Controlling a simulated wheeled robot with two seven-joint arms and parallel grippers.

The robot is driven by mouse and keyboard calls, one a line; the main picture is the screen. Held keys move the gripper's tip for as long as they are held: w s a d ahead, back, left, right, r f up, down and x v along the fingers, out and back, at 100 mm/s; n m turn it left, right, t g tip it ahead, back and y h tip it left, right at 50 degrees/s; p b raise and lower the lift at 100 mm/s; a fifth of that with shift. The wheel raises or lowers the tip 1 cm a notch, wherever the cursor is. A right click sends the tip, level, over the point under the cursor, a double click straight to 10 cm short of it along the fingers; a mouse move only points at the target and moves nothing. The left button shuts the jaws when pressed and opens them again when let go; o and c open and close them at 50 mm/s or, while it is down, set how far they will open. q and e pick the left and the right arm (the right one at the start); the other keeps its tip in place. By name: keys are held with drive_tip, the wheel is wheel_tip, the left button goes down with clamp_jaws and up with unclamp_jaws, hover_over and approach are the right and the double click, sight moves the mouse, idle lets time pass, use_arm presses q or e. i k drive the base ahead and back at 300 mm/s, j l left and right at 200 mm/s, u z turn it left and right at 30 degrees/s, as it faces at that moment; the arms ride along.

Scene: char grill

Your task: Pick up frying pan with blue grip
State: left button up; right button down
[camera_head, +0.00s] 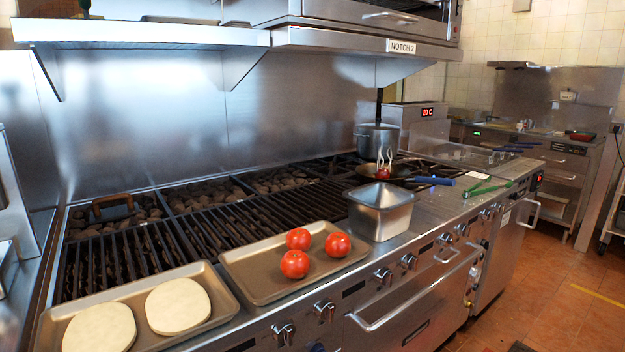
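A dark frying pan (400,171) sits on the cooktop at the far right end of the char grill, beyond a steel lidded container. Its blue grip (435,181) points right, toward the front edge of the range. The container hides part of the area in front of the pan. Neither of my grippers shows in this view.
The steel container (381,213) stands at the front edge. A steel pot (377,141) stands behind the pan. Green tongs (487,188) lie to its right. Trays with tomatoes (259,284) and pale discs (222,298) line the front. A shelf (140,33) overhangs the grill.

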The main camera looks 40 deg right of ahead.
sight(366, 173)
drive_tip(key=z, duration=1.9)
